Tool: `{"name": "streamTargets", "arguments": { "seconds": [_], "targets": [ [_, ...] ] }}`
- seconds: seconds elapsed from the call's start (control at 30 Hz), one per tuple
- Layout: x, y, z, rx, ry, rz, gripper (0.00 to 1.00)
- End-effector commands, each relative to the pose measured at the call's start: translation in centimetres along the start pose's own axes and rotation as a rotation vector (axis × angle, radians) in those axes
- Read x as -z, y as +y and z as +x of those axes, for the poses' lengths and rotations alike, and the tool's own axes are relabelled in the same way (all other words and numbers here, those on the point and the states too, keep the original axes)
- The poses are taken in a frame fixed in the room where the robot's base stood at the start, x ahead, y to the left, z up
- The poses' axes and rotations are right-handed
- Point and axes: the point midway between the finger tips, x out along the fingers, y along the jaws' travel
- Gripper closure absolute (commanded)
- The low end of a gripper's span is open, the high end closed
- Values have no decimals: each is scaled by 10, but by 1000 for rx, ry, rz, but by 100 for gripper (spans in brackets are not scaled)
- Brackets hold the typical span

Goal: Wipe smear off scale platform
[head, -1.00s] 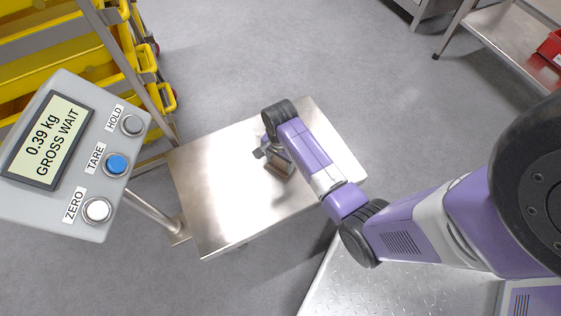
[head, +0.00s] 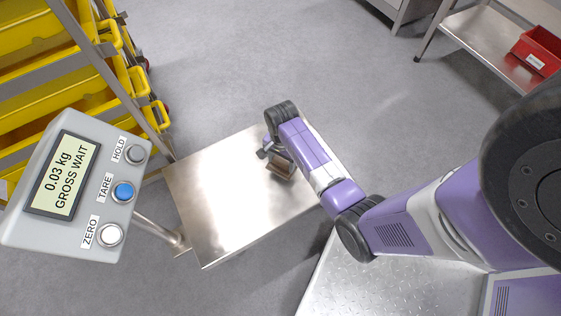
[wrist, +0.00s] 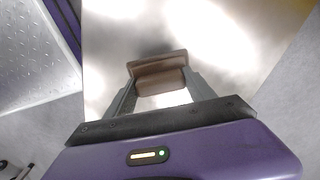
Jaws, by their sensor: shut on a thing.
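The scale platform (head: 220,205) is a bright, brushed metal plate on a stand. It also fills much of the wrist view (wrist: 105,60). My gripper (head: 274,155) is over its far right part, tilted downward. In the wrist view my gripper (wrist: 158,82) is shut on a brown block (wrist: 158,67), which shows in the head view (head: 281,168) low at the plate. I cannot tell whether the block touches the plate. The scale display (head: 63,175) reads 0.03 kg, GROSS WAIT. I can make out no smear among the reflections; the arm and block hide part of the plate.
The scale's grey console (head: 85,190) with HOLD, TARE and ZERO buttons stands left of the platform. A rack of yellow bins (head: 40,80) is behind it. A metal shelf (head: 480,45) with a red bin (head: 540,52) stands far right. Floor beyond the platform is clear.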

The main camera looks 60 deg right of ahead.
Motion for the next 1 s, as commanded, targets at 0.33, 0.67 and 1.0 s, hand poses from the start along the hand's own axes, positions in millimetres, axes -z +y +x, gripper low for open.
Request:
{"name": "streamTargets", "arguments": {
  "seconds": [0.33, 0.67, 1.0],
  "targets": [
    [7, 0, -32, 1, 1, -3, 69],
    [8, 0, -32, 1, 0, -4, 69],
    [24, -30, -46, 5, 3, -10, 69]
  ]
}}
